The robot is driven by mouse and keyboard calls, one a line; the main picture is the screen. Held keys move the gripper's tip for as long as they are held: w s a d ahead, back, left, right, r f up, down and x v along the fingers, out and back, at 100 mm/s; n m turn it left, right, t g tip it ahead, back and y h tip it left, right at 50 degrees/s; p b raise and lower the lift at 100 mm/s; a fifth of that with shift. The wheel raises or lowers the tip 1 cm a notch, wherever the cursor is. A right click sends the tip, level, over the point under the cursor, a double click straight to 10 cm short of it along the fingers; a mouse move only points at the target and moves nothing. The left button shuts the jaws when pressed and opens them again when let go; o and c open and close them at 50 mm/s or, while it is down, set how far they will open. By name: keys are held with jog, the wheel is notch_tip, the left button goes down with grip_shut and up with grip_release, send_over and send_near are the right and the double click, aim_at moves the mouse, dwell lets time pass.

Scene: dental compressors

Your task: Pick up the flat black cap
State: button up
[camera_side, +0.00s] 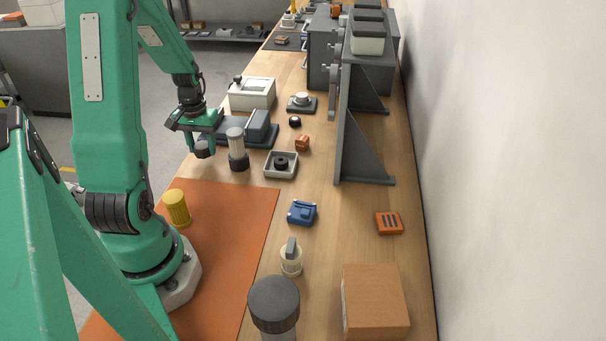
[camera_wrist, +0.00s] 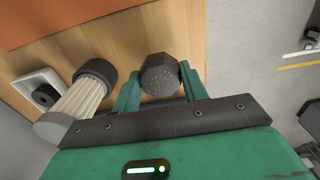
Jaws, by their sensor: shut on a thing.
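The flat black cap (camera_wrist: 160,74) is between the two green fingers of my gripper (camera_wrist: 159,86) in the wrist view. It looks dark grey, with a faceted edge and a speckled face. The fingers touch it on both sides. In the side view the cap (camera_side: 203,149) hangs below my gripper (camera_side: 200,137), near the left edge of the wooden bench. It appears held above the surface; the exact height is hard to tell.
A pleated filter (camera_side: 237,150) with a dark base stands just right of the gripper. A grey-blue device (camera_side: 257,128) lies behind. A yellow cylinder (camera_side: 177,208) stands on the orange mat (camera_side: 230,215).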

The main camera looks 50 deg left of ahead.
aim_at(202, 145)
jog(key=shift+r, duration=3.5)
jog(key=shift+r, duration=0.1)
